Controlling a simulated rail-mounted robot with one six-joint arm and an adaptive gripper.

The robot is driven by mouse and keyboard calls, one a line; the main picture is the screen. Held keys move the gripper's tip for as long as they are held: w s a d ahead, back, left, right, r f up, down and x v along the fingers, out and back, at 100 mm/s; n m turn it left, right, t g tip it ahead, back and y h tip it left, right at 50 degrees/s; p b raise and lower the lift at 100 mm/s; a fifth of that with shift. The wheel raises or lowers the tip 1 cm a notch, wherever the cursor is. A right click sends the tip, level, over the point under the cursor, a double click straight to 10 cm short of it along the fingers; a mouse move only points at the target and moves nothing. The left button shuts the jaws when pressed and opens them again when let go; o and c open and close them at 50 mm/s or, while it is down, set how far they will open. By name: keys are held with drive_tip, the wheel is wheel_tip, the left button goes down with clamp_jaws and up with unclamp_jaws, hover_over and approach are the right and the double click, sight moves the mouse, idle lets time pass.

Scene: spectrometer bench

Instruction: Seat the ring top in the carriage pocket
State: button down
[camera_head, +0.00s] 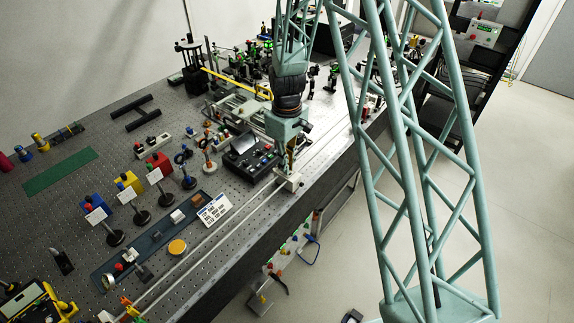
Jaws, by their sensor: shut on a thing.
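My gripper (290,163) points down at the white carriage (291,184) on the long rail, right of the black control box. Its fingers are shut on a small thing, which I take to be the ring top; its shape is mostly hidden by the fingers. The fingertips are right at the carriage's top. The pocket is hidden, and I cannot tell whether the held piece is inside it or just above it.
The rail (213,250) runs along the bench's front edge. A black control box (248,158) stands left of the gripper. Ring-topped posts (187,180), a white label card (214,209) and a blue-grey tray (160,243) lie further left. Crowded optics fill the back.

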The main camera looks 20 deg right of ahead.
drive_tip(key=shift+f, duration=0.2)
drive_tip(key=c, duration=2.8)
unclamp_jaws()
drive_tip(key=shift+r, duration=0.25)
wheel_tip(320, 180, up, 12)
drive_tip(key=shift+f+b, duration=0.1)
drive_tip(key=shift+b, duration=0.2)
drive_tip(key=shift+r, duration=0.2)
